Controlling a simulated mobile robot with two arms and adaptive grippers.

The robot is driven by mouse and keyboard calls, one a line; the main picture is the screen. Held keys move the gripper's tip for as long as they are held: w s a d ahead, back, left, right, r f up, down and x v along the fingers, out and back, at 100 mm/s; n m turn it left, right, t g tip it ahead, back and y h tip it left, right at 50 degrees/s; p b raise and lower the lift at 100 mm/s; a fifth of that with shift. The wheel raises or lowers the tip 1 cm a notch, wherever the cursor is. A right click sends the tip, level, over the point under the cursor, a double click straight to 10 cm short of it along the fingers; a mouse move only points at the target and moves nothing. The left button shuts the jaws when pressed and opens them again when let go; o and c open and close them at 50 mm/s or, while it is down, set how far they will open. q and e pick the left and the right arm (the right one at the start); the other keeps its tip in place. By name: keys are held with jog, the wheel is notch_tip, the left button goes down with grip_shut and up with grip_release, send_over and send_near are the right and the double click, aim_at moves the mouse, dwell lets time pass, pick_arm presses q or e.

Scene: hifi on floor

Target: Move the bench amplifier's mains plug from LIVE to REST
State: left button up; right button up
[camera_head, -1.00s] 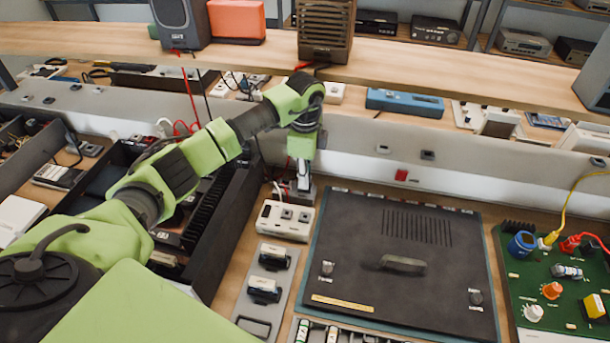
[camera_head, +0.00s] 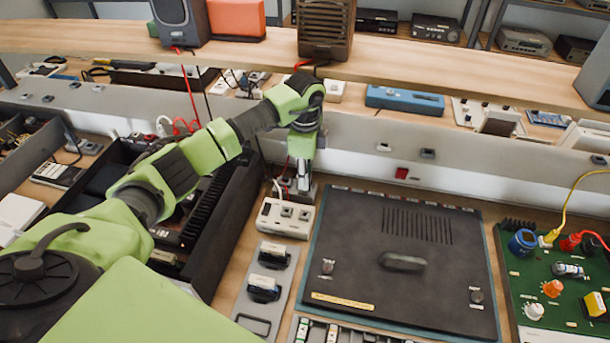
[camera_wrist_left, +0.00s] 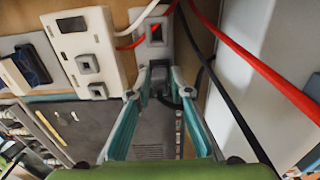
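My left gripper (camera_head: 303,186) points down at a small grey socket box behind the white socket strip (camera_head: 287,217). In the left wrist view, my left gripper (camera_wrist_left: 159,76) has its teal fingers a short way apart, on either side of a dark piece, apparently a plug, at the grey box (camera_wrist_left: 154,28). I cannot tell whether the pads press on it. A black cord loops beside the right finger. The white strip (camera_wrist_left: 83,45) has two grey sockets, both empty. The LIVE and REST labels are not readable. My right gripper is not in view.
A black amplifier case (camera_head: 360,270) lies just right of the strip. A dark open crate (camera_head: 235,235) stands left. Red and black cables (camera_wrist_left: 265,68) hang close to the right finger in the wrist view. A wooden shelf (camera_head: 420,85) crosses behind.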

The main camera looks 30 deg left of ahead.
pick_arm(q)
jog(key=shift+o, duration=0.6)
jog(key=shift+r, duration=0.2)
notch_tip(320, 180, up, 17)
jog(key=p, duration=0.4)
jog(key=shift+f, duration=0.15)
dwell(0.7)
